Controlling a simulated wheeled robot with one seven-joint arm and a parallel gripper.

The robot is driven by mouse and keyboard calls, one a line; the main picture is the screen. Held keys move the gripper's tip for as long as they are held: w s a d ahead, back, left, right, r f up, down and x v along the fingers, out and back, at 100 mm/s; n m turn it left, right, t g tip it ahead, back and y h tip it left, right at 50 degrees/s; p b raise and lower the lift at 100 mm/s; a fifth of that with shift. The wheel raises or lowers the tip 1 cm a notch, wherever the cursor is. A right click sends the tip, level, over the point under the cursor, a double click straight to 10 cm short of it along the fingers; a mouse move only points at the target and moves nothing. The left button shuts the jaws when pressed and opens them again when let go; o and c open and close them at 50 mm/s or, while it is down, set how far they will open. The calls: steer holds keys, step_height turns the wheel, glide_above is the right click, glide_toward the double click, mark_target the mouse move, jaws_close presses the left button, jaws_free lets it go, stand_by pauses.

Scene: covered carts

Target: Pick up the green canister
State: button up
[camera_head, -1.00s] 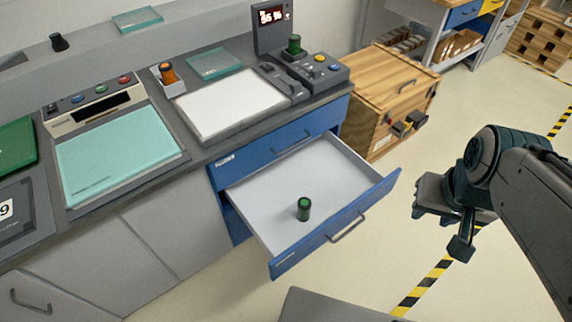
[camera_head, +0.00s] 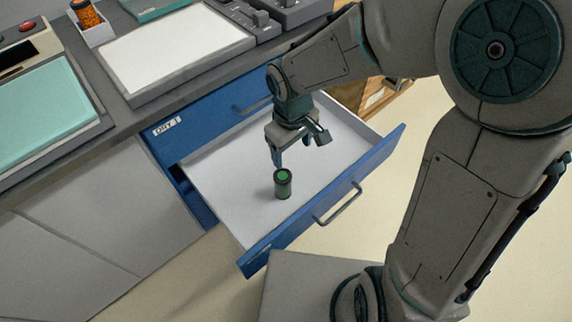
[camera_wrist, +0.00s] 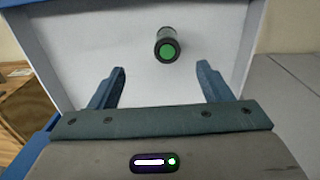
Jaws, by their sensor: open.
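My gripper (camera_head: 298,152) is open and empty above the drawer, just behind the canister in the head view. In the wrist view its two fingers (camera_wrist: 161,82) are spread apart, with the canister ahead of them and not touched.
The blue drawer front with its handle (camera_head: 338,204) and the side walls bound the space around the canister. The counter above holds a white board (camera_head: 175,43), an orange canister (camera_head: 87,14) in a holder and a teal panel (camera_head: 38,113). The drawer floor is otherwise clear.

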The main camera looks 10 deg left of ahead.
mark_target(283, 175)
steer(key=shift+n, duration=0.5)
steer(key=f+b, duration=0.1)
steer(key=f, duration=0.2)
steer(key=a+f+b, duration=0.1)
steer(key=f, duration=0.3)
steer(key=a+f+b, duration=0.1)
steer(key=f+b, duration=0.1)
steer(key=f, duration=0.1)
steer(key=shift+w+a+f, duration=0.25)
steer(key=shift+w+f, duration=0.1)
steer(key=shift+f, duration=0.05)
steer(key=shift+w+f+b, duration=0.2)
steer(key=shift+f+b, duration=1.2)
steer(key=shift+f, duration=1.65)
steer(key=shift+r, duration=0.1)
steer(key=c, duration=1.1)
